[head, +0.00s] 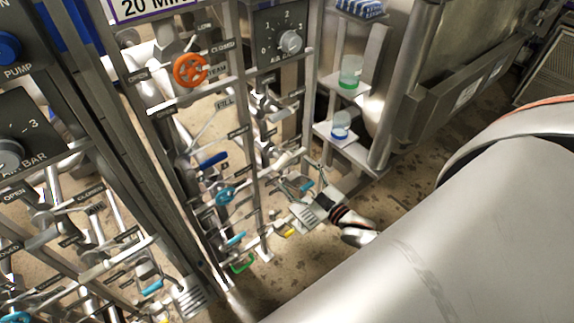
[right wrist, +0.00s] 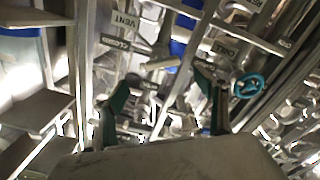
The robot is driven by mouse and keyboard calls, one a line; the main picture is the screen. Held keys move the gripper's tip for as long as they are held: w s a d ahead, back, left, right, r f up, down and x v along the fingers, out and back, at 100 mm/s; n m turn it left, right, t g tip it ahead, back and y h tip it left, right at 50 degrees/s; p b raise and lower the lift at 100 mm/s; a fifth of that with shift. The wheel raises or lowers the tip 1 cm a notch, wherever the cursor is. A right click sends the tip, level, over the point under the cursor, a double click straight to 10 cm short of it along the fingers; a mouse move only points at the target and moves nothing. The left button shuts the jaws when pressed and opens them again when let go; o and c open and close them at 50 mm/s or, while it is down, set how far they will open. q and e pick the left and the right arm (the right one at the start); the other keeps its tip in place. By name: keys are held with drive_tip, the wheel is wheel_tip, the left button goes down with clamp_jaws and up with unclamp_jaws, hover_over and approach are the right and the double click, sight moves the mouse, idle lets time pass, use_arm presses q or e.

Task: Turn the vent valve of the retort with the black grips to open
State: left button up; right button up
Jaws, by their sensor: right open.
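My right gripper (head: 312,184) reaches in from the lower right to the outer side of the pipe rack. It is open, and nothing shows held in it. In the right wrist view its two dark green fingers (right wrist: 165,88) stand apart, facing the pipework. A VENT sign (right wrist: 125,22) and a CLOSED label (right wrist: 115,43) sit above and left of the space between the fingers. A pale lever-like part (right wrist: 160,63) lies beside the CLOSED label; I cannot tell its grip colour or whether the gripper touches it. Black grips are not clearly visible. My left gripper is not in view.
Steel rack posts and pipes crowd around the gripper. An orange handwheel (head: 190,70) and a dial (head: 291,42) are higher on the rack. A teal handwheel (right wrist: 249,86) is near the right finger. A small shelf (head: 348,141) holds a blue-capped jar (head: 341,124).

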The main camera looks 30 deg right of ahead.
sight(284, 163)
drive_tip(key=shift+s+d, duration=0.2)
drive_tip(key=shift+s, duration=1.85)
drive_tip(key=w+b, duration=0.2)
drive_tip(key=w, duration=0.1)
drive_tip(key=w+b, duration=0.2)
drive_tip(key=w, duration=0.2)
drive_tip(key=w+b, duration=0.2)
drive_tip(key=w, duration=0.1)
drive_tip(key=shift+w+a, duration=0.2)
drive_tip(key=shift+a, duration=0.15)
drive_tip(key=shift+w+f+b, duration=0.1)
drive_tip(key=shift+w+b, duration=0.2)
drive_tip(key=shift+w, duration=0.5)
drive_tip(key=shift+c, duration=0.3)
drive_tip(key=c, duration=1.1)
